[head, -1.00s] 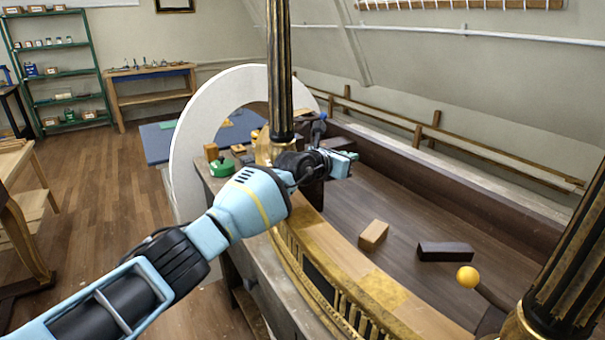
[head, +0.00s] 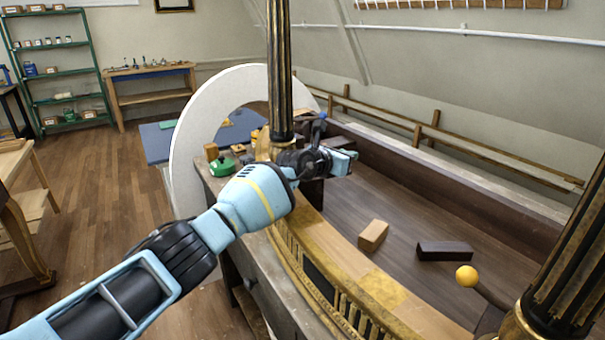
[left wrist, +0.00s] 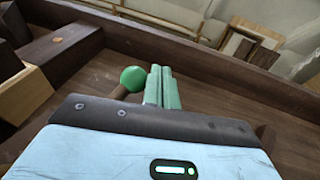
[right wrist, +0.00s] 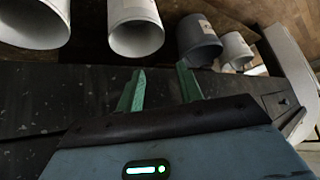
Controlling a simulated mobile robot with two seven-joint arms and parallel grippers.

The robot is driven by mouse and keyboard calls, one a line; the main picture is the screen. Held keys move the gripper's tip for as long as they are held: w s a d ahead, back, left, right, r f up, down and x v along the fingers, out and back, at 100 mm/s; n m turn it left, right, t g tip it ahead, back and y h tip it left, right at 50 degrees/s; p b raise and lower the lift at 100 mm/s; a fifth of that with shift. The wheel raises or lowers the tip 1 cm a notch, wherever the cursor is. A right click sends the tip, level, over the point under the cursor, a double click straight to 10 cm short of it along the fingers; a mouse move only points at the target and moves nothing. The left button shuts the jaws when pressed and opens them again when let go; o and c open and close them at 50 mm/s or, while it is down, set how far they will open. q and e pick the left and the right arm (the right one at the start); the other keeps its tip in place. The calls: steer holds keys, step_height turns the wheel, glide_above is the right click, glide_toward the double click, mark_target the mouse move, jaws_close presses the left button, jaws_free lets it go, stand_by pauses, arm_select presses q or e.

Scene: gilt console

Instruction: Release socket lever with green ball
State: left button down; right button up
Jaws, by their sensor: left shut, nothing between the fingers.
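The green ball (left wrist: 134,78) sits on a short dark lever in the left wrist view, just left of my left gripper's fingers (left wrist: 163,84). The fingers are shut with nothing between them. The ball is beside them, and I cannot tell whether they touch. A second lever with a yellow ball (head: 467,276) stands near the right column. My right gripper (right wrist: 160,88) is open and empty, seen only in its wrist view.
Fluted black and gold columns (head: 280,75) rise at the console's left and right. A light wood block (head: 373,236) and a dark block (head: 444,251) lie on the brown surface. Several cups (right wrist: 135,35) are beyond my right gripper.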

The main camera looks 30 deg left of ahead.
arm_select(q)
steer(key=shift+w, duration=0.1)
arm_select(e)
steer(key=shift+s, duration=0.2)
steer(key=shift+w, duration=0.45)
stand_by(0.3)
arm_select(q)
steer(key=shift+a, duration=0.1)
arm_select(e)
steer(key=shift+r, duration=0.1)
